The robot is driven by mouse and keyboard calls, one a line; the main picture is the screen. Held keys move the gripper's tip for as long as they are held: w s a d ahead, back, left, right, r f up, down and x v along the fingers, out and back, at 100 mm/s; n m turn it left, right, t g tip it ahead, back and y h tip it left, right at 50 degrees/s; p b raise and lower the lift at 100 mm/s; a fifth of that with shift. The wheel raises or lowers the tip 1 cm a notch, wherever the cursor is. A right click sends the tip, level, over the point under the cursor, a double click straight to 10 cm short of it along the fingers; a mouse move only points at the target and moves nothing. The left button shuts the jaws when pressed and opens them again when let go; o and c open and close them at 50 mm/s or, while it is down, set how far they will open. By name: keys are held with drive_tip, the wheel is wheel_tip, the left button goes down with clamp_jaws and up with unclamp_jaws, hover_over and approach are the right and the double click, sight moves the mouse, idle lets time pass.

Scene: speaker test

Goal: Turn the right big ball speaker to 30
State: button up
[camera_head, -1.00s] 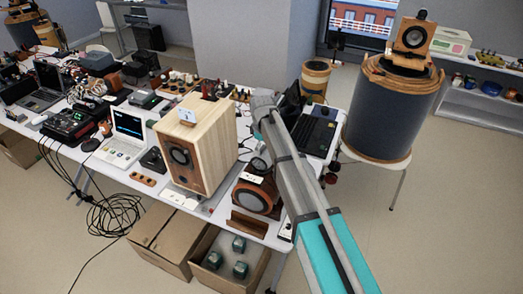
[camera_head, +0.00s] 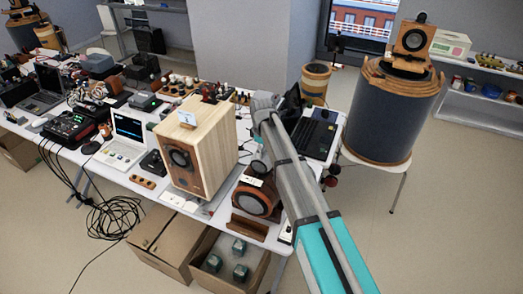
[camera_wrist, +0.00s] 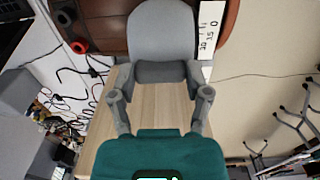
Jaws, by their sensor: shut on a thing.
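The right big ball speaker (camera_head: 251,205) is orange-brown with a dark round cone. It sits near the front edge of the table, right of a pale wooden speaker cabinet (camera_head: 208,135). My gripper (camera_wrist: 163,76) comes down over it from my grey and teal arm. The wrist view shows its two grey fingers at either side of a grey rounded piece, with the brown speaker body (camera_wrist: 107,22) beyond. A white scale strip (camera_wrist: 210,30) with 0 and other figures lies right of this piece. The fingertips' contact and any pointer are hidden.
A laptop (camera_head: 315,137) stands right behind my arm. Cables (camera_head: 110,215) hang to the floor at left.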

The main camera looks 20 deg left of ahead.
drive_tip(key=shift+d+m, duration=0.15)
drive_tip(key=shift+m, duration=2.65)
drive_tip(key=o, duration=1.2)
drive_tip(key=shift+c, duration=0.2)
